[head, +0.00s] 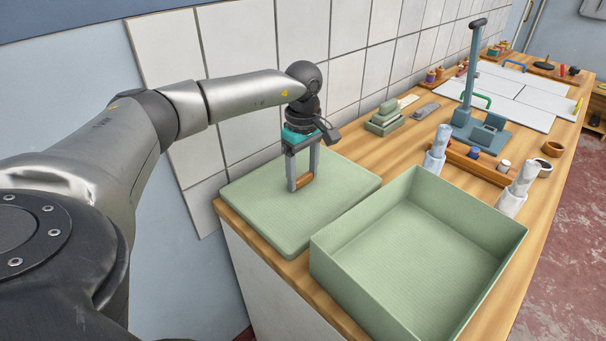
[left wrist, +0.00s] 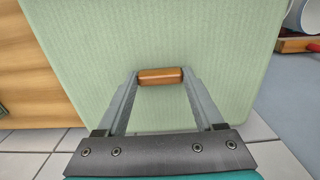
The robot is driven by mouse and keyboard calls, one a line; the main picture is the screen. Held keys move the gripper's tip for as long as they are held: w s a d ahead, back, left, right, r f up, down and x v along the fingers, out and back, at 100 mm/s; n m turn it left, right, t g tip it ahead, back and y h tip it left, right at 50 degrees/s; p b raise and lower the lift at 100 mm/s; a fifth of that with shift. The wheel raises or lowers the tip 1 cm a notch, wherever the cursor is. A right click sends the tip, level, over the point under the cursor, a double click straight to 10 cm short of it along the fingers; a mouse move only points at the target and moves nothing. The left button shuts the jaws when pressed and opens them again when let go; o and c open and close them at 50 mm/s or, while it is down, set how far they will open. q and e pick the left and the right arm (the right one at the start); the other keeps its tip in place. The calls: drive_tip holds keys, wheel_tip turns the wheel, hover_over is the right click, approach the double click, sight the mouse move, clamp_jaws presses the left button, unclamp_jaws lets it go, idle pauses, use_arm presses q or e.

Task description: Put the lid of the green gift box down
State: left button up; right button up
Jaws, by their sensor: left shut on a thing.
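The green lid (head: 250,210) lies flat or nearly flat at the left end of the wooden counter, left of the open green box (head: 425,250). I cannot tell whether it rests fully on the counter. My left gripper (head: 303,183) points down over the lid and is shut on its brown handle (head: 306,180). In the left wrist view the handle (left wrist: 160,77) sits between the two fingertips, with the pale green lid (left wrist: 150,40) beneath. The box is empty and open at the top. My right gripper is not in view.
The wooden counter (head: 430,125) runs to the back right. A tiled wall (head: 240,50) rises close behind the lid.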

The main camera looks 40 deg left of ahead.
sight(303, 176)
use_arm(q)
drive_tip(key=shift+f, duration=0.15)
drive_tip(key=o, duration=1.3)
drive_tip(key=shift+c, duration=0.2)
drive_tip(key=shift+o, duration=1)
wheel_tip(303, 176, up, 12)
drive_tip(key=p, duration=0.2)
drive_tip(key=shift+r, duration=0.2)
